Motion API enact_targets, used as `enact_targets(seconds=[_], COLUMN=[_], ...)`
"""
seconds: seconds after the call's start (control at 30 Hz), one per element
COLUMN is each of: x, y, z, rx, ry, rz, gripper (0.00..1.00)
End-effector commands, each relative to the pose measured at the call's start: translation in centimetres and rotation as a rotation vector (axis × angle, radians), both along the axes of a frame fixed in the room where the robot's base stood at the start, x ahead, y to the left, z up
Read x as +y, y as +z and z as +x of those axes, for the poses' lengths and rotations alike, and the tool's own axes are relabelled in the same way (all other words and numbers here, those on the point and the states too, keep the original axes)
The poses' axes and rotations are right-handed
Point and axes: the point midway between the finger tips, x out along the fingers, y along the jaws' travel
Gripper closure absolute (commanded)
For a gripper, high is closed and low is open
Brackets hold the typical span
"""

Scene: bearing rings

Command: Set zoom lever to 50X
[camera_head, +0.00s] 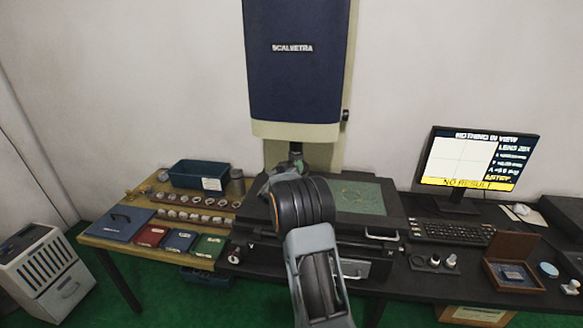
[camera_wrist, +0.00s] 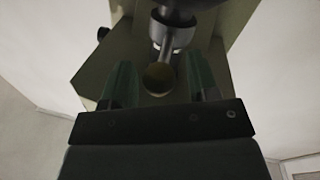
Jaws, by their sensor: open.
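The measuring machine's blue head (camera_head: 292,60), marked SCALVETRA, stands behind my arm. In the wrist view a short metal stem (camera_wrist: 166,46) ends in a round, dull brownish knob (camera_wrist: 159,78), which looks like the zoom lever. My gripper (camera_wrist: 158,84) is open, with one dark green finger on each side of the knob. I cannot tell whether either finger touches it. In the head view my arm hides most of the gripper and the lever. The monitor (camera_head: 478,160) reads LENS 20X, NOTHING IN VIEW and NO RESULT.
The stage glass (camera_head: 361,197) lies under the head. A keyboard (camera_head: 452,232) and an open wooden box (camera_head: 514,283) are on the right. A dark side knob (camera_wrist: 103,33) is left of the fingers.

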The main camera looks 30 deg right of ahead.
Motion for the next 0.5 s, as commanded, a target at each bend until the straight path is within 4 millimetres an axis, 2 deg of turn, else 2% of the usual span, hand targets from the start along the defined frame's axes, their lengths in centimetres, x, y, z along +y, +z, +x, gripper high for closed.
enact_targets(seconds=[0.2, 0.5], x=[-0.02, -0.01], y=[-0.02, -0.01], z=[0.01, -0.01], rx=[0.000, 0.000], ry=[0.000, 0.000], rz=[0.000, 0.000], gripper=[0.46, 0.74])
